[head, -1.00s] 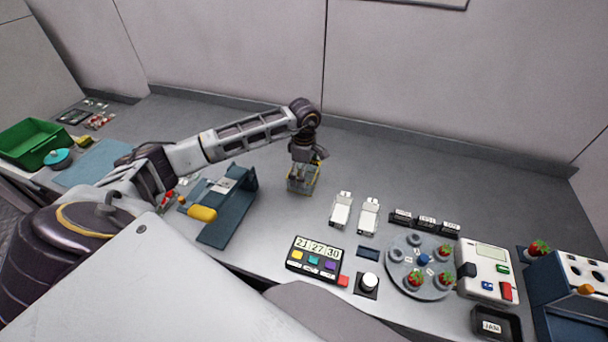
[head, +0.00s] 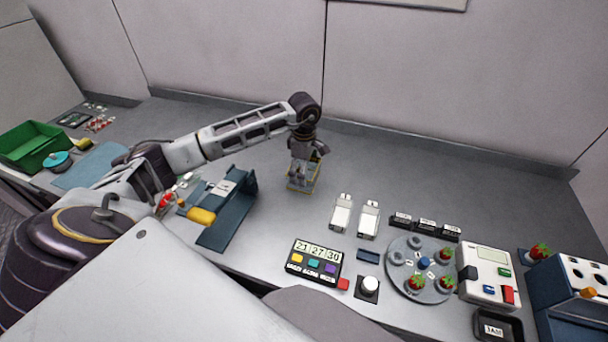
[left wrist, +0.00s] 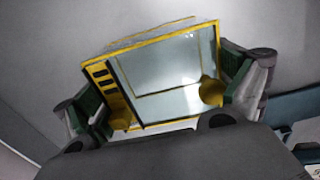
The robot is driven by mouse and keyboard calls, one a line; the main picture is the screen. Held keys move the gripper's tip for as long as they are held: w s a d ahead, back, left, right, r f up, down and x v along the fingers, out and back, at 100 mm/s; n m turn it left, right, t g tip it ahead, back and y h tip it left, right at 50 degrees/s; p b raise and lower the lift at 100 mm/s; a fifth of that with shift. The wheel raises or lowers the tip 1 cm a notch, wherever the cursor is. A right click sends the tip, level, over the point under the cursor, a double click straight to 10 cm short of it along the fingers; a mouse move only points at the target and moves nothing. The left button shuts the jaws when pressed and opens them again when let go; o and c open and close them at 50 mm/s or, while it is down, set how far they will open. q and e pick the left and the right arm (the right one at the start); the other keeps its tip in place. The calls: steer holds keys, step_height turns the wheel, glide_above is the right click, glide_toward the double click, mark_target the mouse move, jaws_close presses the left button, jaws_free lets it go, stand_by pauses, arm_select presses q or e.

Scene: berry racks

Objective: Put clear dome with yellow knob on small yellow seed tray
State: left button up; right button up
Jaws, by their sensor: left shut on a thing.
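A clear dome (left wrist: 180,65) with yellow edges fills the middle of the left wrist view. A yellow strip with dark slots runs along one side of it, and rounded yellow pieces sit beside the finger pads. My left gripper (left wrist: 165,100) is shut on the dome, with one green-padded finger at either side. In the head view, my left gripper (head: 303,172) points down around the clear, yellow-edged box at the back middle of the counter, covering much of it. A yellow outline shows through the clear panel; I cannot tell whether it is the small yellow seed tray. My right gripper is out of view.
A blue stand (head: 229,217) with a yellow handle is to the left. Two white clips (head: 341,212), a timer panel (head: 314,263) and a round strawberry plate (head: 419,283) lie to the right. A green crate (head: 32,147) is far left. The back counter is clear.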

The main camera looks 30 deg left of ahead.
arm_select(q)
step_height(320, 180, up, 7)
steer(key=shift+f+b, duration=0.15)
steer(key=shift+b, duration=0.3)
steer(key=shift+r, duration=0.35)
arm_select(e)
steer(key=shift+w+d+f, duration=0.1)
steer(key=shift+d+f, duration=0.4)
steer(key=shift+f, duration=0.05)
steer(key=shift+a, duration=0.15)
